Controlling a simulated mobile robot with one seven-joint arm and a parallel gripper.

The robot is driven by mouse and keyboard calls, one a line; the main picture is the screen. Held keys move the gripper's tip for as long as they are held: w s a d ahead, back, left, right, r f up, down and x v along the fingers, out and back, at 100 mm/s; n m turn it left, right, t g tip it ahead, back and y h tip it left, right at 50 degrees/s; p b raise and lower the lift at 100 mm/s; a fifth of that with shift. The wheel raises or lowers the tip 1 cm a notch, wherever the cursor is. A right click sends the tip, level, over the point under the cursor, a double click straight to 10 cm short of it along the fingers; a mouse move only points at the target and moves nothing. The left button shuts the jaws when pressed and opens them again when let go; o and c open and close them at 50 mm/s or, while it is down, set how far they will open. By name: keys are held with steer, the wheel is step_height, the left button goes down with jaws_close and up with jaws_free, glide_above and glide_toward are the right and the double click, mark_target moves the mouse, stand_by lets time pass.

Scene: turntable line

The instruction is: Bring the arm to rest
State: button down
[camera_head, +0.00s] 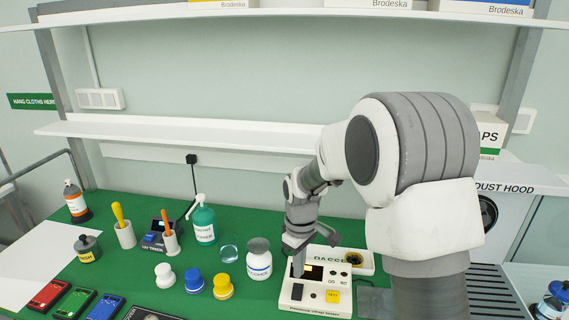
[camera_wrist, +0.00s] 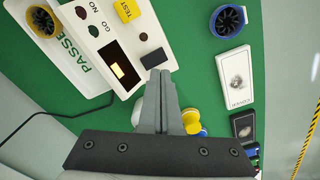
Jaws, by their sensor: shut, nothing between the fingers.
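My gripper (camera_head: 298,272) hangs at the end of my bent arm, low over the left part of a white tester (camera_head: 316,306) on the green bench. In the wrist view my gripper (camera_wrist: 161,74) has its two fingers together, with nothing between them. The tester (camera_wrist: 104,28) shows there beside the fingertips, with a yellow TEST button (camera_wrist: 128,9) and a dark window holding a small lit yellow patch. I cannot tell whether the fingertips touch the tester.
Left of the tester stand a white jar (camera_head: 259,262), a yellow-capped pot (camera_head: 223,287) and a green pump bottle (camera_head: 203,222). A tray marked PASSED (camera_head: 357,262) is behind the tester. A white shelf (camera_head: 200,133) crosses above the bench.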

steer(key=s+d+r+m+t, duration=0.1)
steer(key=s+d+r+m, duration=0.3)
steer(key=r, duration=0.6)
steer(key=s+d+r+m+t, duration=0.2)
steer(key=s+r, duration=0.2)
steer(key=s, duration=0.6)
steer(key=s+d+r+m+t, duration=0.2)
steer(key=s+r, duration=0.3)
steer(key=s, duration=0.5)
steer(key=shift+d+m, duration=0.8)
